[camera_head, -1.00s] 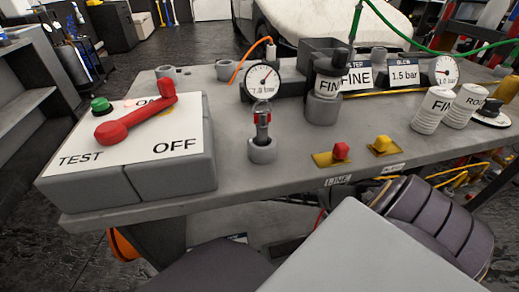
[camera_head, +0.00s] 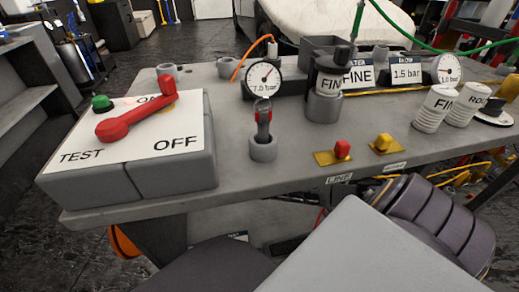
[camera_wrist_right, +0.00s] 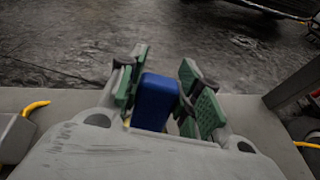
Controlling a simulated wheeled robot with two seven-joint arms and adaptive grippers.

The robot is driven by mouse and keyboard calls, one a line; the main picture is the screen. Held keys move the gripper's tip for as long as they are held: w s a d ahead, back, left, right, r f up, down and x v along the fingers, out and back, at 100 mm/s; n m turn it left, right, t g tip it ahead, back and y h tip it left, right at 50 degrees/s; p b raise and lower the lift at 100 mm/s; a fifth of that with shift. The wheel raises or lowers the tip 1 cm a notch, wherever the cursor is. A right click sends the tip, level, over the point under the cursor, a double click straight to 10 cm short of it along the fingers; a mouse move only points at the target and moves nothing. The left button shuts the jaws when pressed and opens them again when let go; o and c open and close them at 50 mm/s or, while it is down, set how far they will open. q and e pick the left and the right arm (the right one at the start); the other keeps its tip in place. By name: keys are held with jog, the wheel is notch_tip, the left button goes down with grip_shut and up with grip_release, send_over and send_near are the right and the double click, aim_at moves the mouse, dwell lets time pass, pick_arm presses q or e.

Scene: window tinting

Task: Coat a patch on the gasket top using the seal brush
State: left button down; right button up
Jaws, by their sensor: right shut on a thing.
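My right gripper (camera_wrist_right: 164,70) shows in the right wrist view, its green-padded fingers shut on a blue block-like piece (camera_wrist_right: 154,102). Only this blue part shows, and I cannot tell whether it is the seal brush; no bristles are visible. Dark floor shows beyond the fingertips. In the head view, neither gripper shows; my arm covers the lower right. I cannot make out a gasket for certain.
A box (camera_head: 125,135) marked TEST and OFF with a red lever (camera_head: 140,120) fills the bench's left end. Gauges, a FINE canister (camera_head: 325,95), white rolls (camera_head: 434,108) and red and yellow knobs (camera_head: 342,149) stand further right. Bare bench top (camera_head: 235,165) lies beside the cup.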

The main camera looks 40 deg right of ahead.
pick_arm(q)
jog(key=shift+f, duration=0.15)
pick_arm(e)
jog(key=shift+f, duration=0.1)
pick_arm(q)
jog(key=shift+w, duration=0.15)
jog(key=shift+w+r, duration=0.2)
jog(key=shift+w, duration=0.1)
pick_arm(e)
jog(key=shift+f, duration=0.15)
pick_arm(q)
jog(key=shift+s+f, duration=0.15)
pick_arm(e)
jog(key=shift+f, duration=0.15)
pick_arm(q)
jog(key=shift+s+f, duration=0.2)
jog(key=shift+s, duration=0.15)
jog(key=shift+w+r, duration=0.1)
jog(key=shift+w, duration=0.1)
